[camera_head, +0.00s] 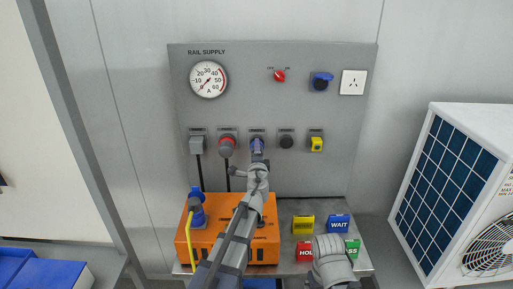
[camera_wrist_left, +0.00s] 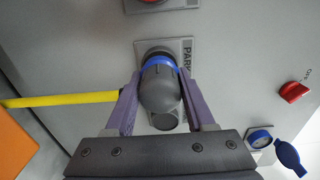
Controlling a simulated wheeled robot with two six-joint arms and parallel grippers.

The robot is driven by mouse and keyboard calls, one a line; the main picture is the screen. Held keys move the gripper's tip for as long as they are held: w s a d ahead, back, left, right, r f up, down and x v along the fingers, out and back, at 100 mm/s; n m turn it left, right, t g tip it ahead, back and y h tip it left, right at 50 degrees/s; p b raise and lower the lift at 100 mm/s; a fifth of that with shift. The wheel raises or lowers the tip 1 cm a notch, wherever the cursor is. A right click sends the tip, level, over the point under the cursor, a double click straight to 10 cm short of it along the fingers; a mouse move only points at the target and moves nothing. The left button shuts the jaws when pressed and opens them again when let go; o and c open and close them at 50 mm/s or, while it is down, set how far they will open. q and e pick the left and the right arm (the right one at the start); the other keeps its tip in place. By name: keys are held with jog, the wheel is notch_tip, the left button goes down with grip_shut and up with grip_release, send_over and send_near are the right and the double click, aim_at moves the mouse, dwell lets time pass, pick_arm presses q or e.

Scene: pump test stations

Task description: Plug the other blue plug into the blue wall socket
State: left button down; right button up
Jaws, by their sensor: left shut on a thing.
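My left gripper (camera_head: 257,148) is at the middle holder of the lower row on the grey panel. In the left wrist view its purple fingers (camera_wrist_left: 160,105) are shut on a grey plug with a blue ring (camera_wrist_left: 160,85). The plug sits against a holder plate marked PARK (camera_wrist_left: 186,55). The blue wall socket (camera_head: 320,84) is at the panel's upper right, with its blue lid raised; it also shows in the left wrist view (camera_wrist_left: 260,138). Another blue plug (camera_head: 196,207) with a yellow cable is at the orange box (camera_head: 228,243). My right gripper is not in view.
A red plug (camera_head: 227,146) is left of my gripper, black (camera_head: 286,142) and yellow (camera_head: 316,144) fittings right. Blocks, including WAIT (camera_head: 339,224), stand below near my right arm.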

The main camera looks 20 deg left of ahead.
pick_arm(q)
jog(key=shift+v, duration=2.25)
jog(key=shift+r, duration=0.1)
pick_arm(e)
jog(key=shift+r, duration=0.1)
